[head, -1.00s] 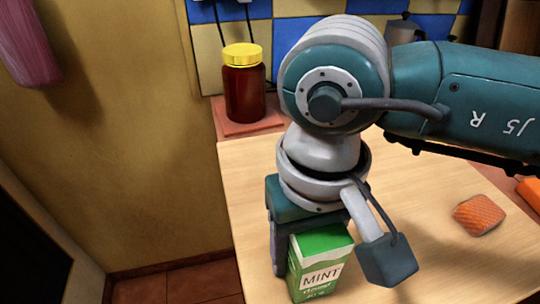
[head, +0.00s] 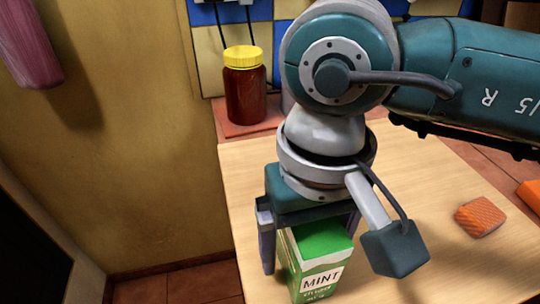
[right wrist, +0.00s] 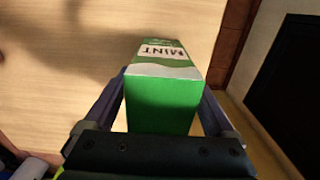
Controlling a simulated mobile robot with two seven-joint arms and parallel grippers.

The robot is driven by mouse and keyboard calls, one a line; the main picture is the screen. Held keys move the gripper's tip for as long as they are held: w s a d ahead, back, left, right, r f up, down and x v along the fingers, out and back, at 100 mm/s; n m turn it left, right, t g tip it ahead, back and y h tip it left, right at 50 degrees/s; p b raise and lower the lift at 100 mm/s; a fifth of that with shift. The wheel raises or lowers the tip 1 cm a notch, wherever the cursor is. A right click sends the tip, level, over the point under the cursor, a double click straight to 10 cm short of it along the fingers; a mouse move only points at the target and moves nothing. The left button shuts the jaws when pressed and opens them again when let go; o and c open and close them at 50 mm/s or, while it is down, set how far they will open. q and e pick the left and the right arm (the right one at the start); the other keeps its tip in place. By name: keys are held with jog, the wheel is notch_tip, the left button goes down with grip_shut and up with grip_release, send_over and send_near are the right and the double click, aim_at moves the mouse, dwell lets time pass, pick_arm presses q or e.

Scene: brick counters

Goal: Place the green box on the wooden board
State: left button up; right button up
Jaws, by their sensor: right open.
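The green box (head: 320,260), labelled MINT, stands upright at the near left part of the wooden board (head: 400,175). It appears to rest on the board, though its bottom is cut off in the head view. My right gripper (head: 310,248) points down over the box and is open, one finger on each side. A gap shows between the left finger and the box. In the right wrist view the box (right wrist: 163,98) sits between the parted fingers (right wrist: 165,82), with wood behind it. My left gripper is not in view.
A dark red jar with a yellow lid (head: 245,88) stands on the tiled counter behind the board. An orange textured block (head: 480,217) lies on the board's right side. A yellow wall (head: 120,150) is to the left.

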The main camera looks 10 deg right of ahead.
notch_tip(320, 180, up, 10)
jog(key=shift+r, duration=0.2)
dwell(0.6)
